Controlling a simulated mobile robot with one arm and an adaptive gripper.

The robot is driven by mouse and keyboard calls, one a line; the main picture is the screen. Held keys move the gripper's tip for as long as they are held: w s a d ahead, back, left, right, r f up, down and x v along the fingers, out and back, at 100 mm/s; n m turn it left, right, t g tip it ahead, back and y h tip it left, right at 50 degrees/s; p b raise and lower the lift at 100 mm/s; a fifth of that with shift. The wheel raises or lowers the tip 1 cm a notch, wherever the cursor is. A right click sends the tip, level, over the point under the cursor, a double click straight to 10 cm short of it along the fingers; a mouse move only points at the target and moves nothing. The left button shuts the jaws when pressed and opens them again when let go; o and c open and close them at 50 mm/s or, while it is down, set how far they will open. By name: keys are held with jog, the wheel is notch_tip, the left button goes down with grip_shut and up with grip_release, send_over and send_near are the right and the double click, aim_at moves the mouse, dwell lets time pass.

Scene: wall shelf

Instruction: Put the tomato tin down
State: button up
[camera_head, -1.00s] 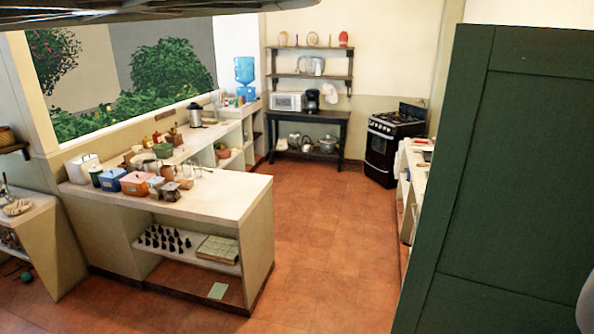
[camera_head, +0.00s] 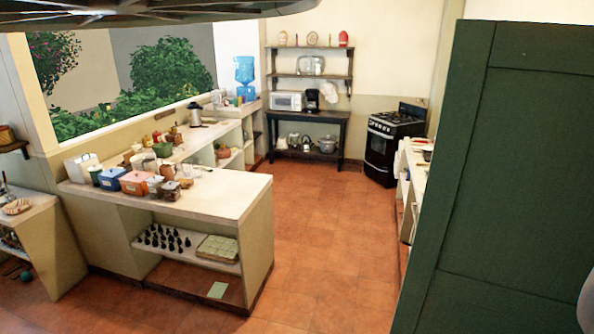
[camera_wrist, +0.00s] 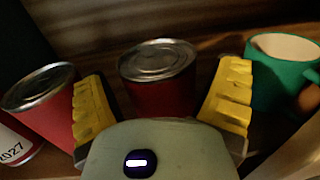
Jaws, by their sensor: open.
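A red tin (camera_wrist: 160,92) with a silver lid stands upright on a brown wooden surface in the middle of the wrist view. My gripper (camera_wrist: 165,72) is open, with one yellow finger on each side of this tin. Narrow gaps show between the fingers and the tin. A second red tin (camera_wrist: 48,108) stands just left of the left finger. No label shows on the middle tin, so I cannot tell its contents. The lower parts of the tins are partly hidden by my gripper. My gripper is not seen in the head view.
A green mug (camera_wrist: 284,82) stands close to the right finger. The head view shows a kitchen with a cluttered counter (camera_head: 225,195), open tiled floor (camera_head: 320,230) and a tall green panel (camera_head: 510,180) at right.

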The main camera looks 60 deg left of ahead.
jog(key=shift+s+a+f+b, duration=0.15)
jog(key=shift+s+a+b, duration=0.15)
jog(key=shift+a, duration=0.05)
jog(key=p+v, duration=0.6)
jog(key=v, duration=0.4)
jog(key=shift+a, duration=0.2)
jog(key=shift+w, duration=0.15)
